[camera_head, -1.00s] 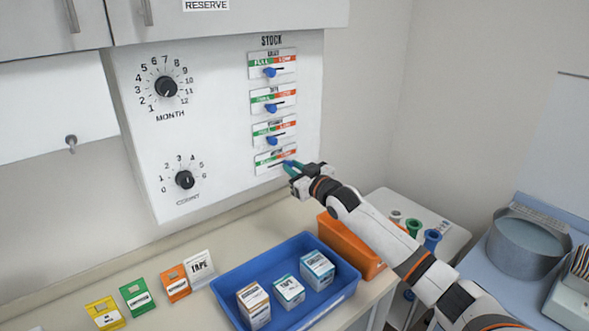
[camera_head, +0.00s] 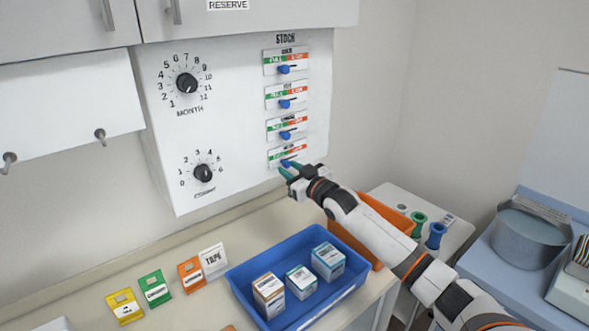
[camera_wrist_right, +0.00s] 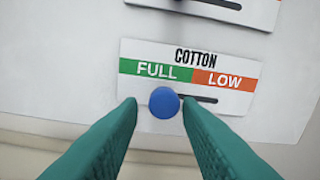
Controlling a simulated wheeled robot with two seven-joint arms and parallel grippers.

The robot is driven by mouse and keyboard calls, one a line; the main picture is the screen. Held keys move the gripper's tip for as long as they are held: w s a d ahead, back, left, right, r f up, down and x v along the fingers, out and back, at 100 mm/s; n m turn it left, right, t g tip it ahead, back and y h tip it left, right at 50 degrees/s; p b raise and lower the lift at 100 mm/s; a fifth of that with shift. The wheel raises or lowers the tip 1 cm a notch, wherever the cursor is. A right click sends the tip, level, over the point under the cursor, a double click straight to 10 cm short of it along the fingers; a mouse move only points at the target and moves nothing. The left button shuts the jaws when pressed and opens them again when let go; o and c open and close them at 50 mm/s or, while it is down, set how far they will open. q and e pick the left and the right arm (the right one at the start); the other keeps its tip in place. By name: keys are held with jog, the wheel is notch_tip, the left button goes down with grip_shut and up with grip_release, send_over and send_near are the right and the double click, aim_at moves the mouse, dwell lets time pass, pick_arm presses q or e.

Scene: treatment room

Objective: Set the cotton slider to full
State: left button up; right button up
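The cotton slider (camera_wrist_right: 164,102) has a round blue knob on a white label plate (camera_wrist_right: 240,103) with a green FULL band and an orange LOW band. In the wrist view the knob sits below the right part of the FULL band, and dark slot shows only to its right. In the head view it is the lowest slider (camera_head: 286,163) on the panel. My right gripper (camera_wrist_right: 160,104) is open, with its green fingers on either side of the knob. The right finger is close to the knob; I cannot tell whether they touch. My left gripper is out of view.
Other sliders (camera_head: 286,135) sit above the cotton one on the wall panel (camera_head: 235,130). A month dial (camera_head: 187,83) and a lower dial (camera_head: 203,173) are to the left. Below are a blue tray (camera_head: 240,287) with small boxes and an orange bin (camera_head: 395,218).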

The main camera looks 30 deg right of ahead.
jog(key=shift+o, duration=0.8)
jog(key=shift+a+r, duration=0.15)
jog(key=shift+a, duration=0.05)
jog(key=shift+a+r, duration=0.1)
jog(key=shift+a, duration=0.1)
jog(key=shift+s+d, duration=0.15)
jog(key=shift+d, duration=0.1)
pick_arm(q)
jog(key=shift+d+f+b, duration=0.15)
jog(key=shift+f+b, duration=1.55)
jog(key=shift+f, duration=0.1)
pick_arm(e)
jog(key=s, duration=1.1)
jog(key=shift+s, duration=0.25)
jog(key=shift+a, duration=0.1)
